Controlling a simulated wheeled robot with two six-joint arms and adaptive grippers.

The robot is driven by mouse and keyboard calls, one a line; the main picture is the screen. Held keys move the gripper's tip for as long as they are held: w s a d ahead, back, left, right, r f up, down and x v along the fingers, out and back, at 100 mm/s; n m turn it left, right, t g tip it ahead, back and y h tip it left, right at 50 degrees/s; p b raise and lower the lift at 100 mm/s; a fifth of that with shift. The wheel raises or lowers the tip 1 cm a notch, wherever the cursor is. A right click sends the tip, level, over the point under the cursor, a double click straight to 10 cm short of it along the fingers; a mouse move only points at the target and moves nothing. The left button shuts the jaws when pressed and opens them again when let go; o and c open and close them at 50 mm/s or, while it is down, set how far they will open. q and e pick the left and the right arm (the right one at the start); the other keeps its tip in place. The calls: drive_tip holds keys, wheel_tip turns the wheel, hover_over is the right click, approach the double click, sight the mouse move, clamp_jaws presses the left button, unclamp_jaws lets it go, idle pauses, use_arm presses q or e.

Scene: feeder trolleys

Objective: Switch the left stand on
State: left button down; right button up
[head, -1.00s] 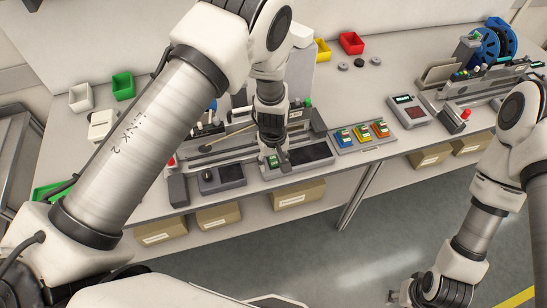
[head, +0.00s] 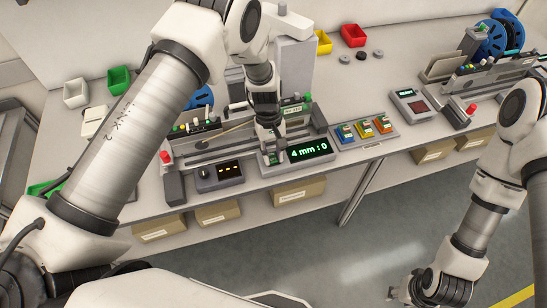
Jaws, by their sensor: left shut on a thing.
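The left stand (head: 213,153) is a grey bench unit with a rail on the table. Its front console has a wide display (head: 311,149), lit with green "4 mm : 0". A small control box (head: 220,176) beside it shows lit orange dashes. My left gripper (head: 273,154) is down at the left end of the console, shut on a small part there, by a green switch (head: 270,159); its fingers hide most of the contact. My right gripper (head: 396,296) hangs low over the floor, away from the table; its fingers are too small to read.
A tray with blue, yellow and orange blocks (head: 365,129) sits right of the console. Further right are a small box with a lit screen (head: 411,104) and a second stand (head: 480,83) with blue reels. Coloured bins (head: 353,35) line the back. Cardboard boxes (head: 301,191) sit under the table.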

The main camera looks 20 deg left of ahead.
sight(273, 157)
use_arm(q)
drive_tip(key=shift+f+g, duration=0.3)
drive_tip(key=shift+r+h, duration=0.2)
drive_tip(key=shift+h, duration=0.1)
use_arm(e)
drive_tip(key=shift+f, duration=0.6)
use_arm(q)
drive_tip(key=c, duration=1)
unclamp_jaws()
drive_tip(key=shift+o, duration=0.4)
drive_tip(key=shift+w+a, duration=0.1)
wheel_tip(273, 157, up, 10)
